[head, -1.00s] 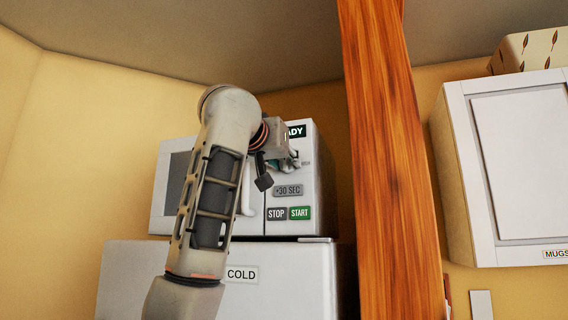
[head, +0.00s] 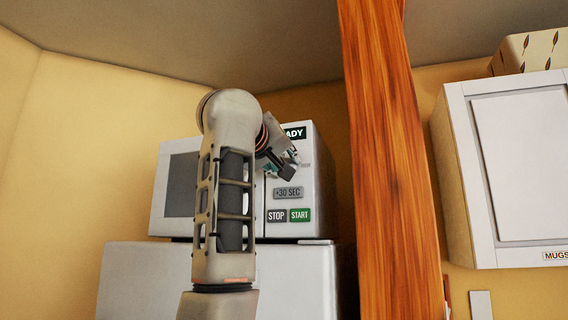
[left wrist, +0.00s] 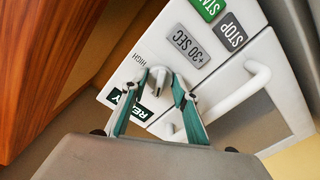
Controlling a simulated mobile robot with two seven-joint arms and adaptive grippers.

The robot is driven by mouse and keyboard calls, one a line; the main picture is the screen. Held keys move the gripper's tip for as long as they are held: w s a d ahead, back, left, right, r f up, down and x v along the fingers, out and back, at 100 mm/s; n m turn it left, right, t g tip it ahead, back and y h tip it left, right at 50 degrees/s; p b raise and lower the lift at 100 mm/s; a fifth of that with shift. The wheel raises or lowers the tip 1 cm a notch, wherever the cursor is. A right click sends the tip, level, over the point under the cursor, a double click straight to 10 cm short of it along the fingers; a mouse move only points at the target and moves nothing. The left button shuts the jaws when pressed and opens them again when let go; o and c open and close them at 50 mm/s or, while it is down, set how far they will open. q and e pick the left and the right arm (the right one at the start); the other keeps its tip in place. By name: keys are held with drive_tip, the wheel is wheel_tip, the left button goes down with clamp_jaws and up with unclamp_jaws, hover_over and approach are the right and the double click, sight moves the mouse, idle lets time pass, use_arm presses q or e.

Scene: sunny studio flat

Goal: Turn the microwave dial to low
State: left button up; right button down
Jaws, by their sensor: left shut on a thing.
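The white microwave (head: 317,190) stands on the white fridge, its front panel facing me. Its dial (left wrist: 157,84) is a small pale knob with a pointed grip on the control panel; the word HIGH is printed beside it in the left wrist view. My left gripper (left wrist: 161,82) has its teal fingers on both sides of the dial and is shut on it. In the head view my left gripper (head: 272,167) covers the dial. The wrist view is turned, so the panel's lettering looks nearly upside down. Any low mark is hidden or out of view. My right gripper is not in view.
The +30 SEC button (head: 288,193), STOP button (head: 276,215) and START button (head: 299,215) sit below the dial. The microwave handle (left wrist: 241,90) is close beside the gripper. A wooden post (head: 385,160) stands just right of the microwave. A wall cabinet (head: 515,165) is farther right.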

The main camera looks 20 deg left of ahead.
sight(288, 129)
use_arm(q)
drive_tip(key=o, duration=1.1)
drive_tip(key=shift+r, duration=5)
